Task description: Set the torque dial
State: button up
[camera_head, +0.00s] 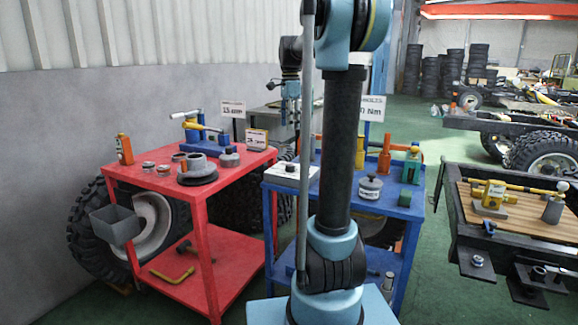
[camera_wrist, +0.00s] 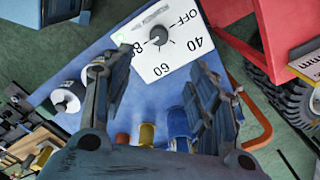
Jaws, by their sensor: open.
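The torque dial is a dark round knob (camera_wrist: 157,36) on a white plate (camera_wrist: 180,60) marked OFF, 40, 60 and a partly hidden number, seen in the wrist view. In the head view a white box (camera_head: 291,174) with a small dark knob sits at the left of the blue cart (camera_head: 262,187). My gripper (camera_wrist: 163,62) is open, its two dark fingers spread on either side of the lower plate. The knob lies beyond the fingertips, and nothing is between the fingers. The left finger covers part of the plate's marking. My arm blocks the middle of the head view.
The red cart (camera_head: 150,180) with several tools stands to the left. A truck frame with a wooden deck (camera_head: 520,225) is at the right.

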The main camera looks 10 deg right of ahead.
aim_at(290, 165)
notch_tip(290, 165, down, 17)
jog(key=shift+f, duration=0.1)
dwell(0.6)
jog(key=c, duration=1.1)
